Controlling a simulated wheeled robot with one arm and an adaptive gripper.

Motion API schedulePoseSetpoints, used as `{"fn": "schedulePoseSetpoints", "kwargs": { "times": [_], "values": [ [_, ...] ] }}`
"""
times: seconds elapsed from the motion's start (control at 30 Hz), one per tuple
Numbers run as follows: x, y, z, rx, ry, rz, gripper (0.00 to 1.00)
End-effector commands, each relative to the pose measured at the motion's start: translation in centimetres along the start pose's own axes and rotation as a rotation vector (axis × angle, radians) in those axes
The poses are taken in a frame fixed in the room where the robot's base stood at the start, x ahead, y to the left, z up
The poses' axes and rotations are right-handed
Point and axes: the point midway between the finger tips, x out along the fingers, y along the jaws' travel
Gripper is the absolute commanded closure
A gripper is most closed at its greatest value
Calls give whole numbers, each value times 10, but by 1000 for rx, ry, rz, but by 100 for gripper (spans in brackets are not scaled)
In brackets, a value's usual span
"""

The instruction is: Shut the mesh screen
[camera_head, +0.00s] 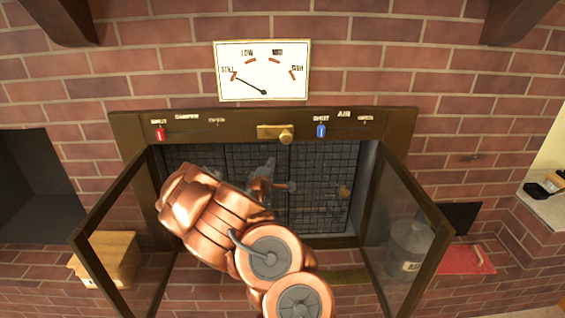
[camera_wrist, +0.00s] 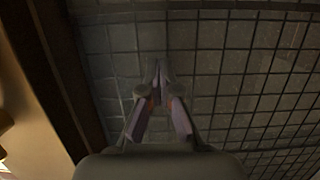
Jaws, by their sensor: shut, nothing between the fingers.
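The mesh screen (camera_head: 325,185) is a dark wire grid inside the fireplace opening, behind two open glass doors. Dark vertical bars divide it, and my arm hides its lower left part. I cannot tell whether gaps stand between its sections. In the wrist view the mesh (camera_wrist: 235,75) fills most of the picture, with a dark upright bar (camera_wrist: 85,75) at its left. My gripper (camera_head: 268,172) is in the opening in front of the mesh. In the wrist view my gripper (camera_wrist: 155,72) has its fingertips together and empty, close to the grid; contact is unclear.
The left glass door (camera_head: 115,225) and right glass door (camera_head: 405,225) swing outward on both sides of my arm. A red damper lever (camera_head: 160,132), brass knob (camera_head: 285,136) and blue air lever (camera_head: 321,130) sit on the top frame. A grey canister (camera_head: 408,245) shows at right.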

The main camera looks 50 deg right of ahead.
Motion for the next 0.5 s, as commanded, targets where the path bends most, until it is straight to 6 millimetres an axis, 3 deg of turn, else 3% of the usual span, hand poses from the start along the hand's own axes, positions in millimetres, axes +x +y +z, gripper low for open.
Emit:
{"fn": "schedulePoseSetpoints", "kwargs": {
  "times": [0.1,0.3,0.5],
  "values": [
    [11,2,0,3,1,2,100],
    [15,2,25,-2,-1,2,100],
    [18,1,37,-1,-1,2,100]
  ]
}}
